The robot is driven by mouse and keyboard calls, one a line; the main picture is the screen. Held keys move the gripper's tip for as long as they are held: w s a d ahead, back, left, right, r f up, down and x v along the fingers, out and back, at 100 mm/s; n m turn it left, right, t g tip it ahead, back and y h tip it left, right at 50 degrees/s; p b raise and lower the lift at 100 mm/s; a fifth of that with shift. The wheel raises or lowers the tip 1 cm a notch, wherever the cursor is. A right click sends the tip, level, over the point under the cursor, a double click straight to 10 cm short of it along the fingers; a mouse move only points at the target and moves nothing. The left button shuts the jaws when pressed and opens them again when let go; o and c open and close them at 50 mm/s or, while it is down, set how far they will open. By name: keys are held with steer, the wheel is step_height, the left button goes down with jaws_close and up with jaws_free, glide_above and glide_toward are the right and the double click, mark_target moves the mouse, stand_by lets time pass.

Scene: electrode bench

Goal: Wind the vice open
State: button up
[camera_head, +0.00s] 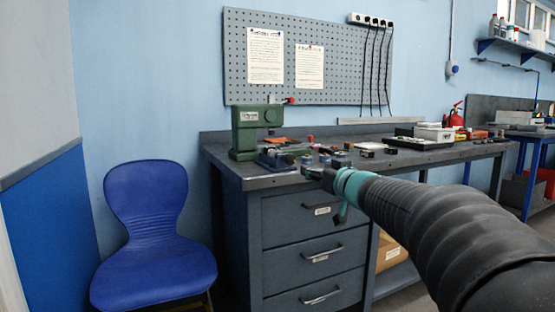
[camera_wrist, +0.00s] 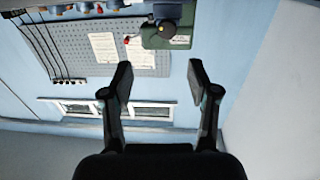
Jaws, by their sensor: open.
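A small blue-grey object that looks like the vice (camera_head: 276,160) sits near the front left corner of the bench, in front of the green press. It is small and partly cluttered by nearby parts, so I cannot make out its handle or how far its jaws are apart. My gripper (camera_head: 312,173) is at the bench's front edge, to the right of that object and apart from it as far as I can tell. In the wrist view my gripper (camera_wrist: 160,85) has its two black fingers wide apart with nothing between them. I cannot pick out the vice there.
A green press (camera_head: 246,140) stands at the bench's left end; it also shows upside down in the wrist view (camera_wrist: 168,40). Small parts crowd the grey bench (camera_head: 420,155). A blue chair (camera_head: 150,205) stands left of the drawers (camera_head: 315,245). A pegboard (camera_head: 345,55) hangs behind.

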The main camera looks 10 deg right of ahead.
mark_target(292, 161)
steer(key=shift+n+y, duration=0.3)
steer(key=shift+y, duration=0.3)
steer(key=x, duration=1.4)
steer(key=shift+w+a+f, duration=0.2)
steer(key=shift+w+a, duration=0.1)
steer(key=shift+w, duration=0.05)
jaws_close()
